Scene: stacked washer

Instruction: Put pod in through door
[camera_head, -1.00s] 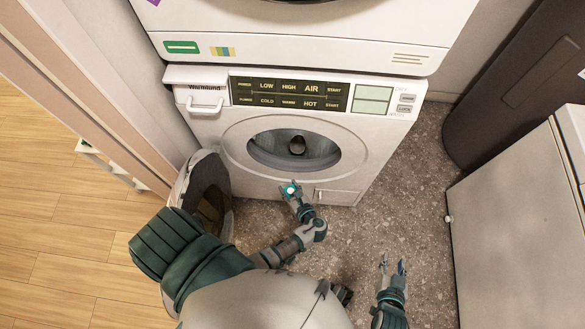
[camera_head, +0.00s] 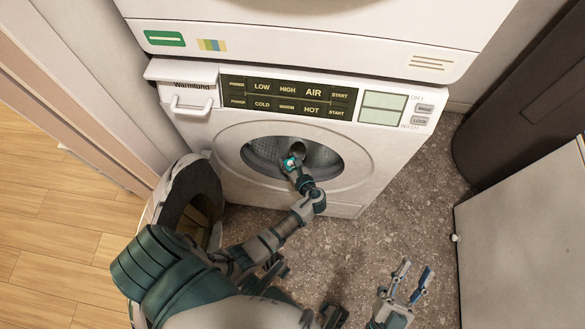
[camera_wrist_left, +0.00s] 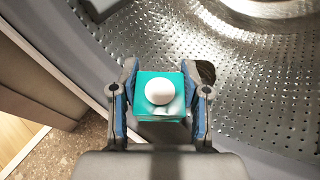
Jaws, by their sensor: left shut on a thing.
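The pod (camera_wrist_left: 159,94) is a teal square with a white round top. In the left wrist view it sits between the two fingers of my left gripper (camera_wrist_left: 160,100), which is shut on it. In the head view the pod (camera_head: 290,163) shows small at the washer's round opening (camera_head: 268,155), with my left gripper (camera_head: 293,167) at the opening's mouth. The perforated metal drum (camera_wrist_left: 225,60) fills much of the wrist view beyond the fingers. My right gripper (camera_head: 405,282) is open and empty, low over the floor.
The lower washer (camera_head: 385,140) has a control panel (camera_head: 288,95) above the opening, and another machine (camera_head: 300,45) is stacked on top. A white cabinet (camera_head: 525,220) and a dark bin (camera_head: 520,100) stand at the right. Speckled floor (camera_head: 400,215) is clear between.

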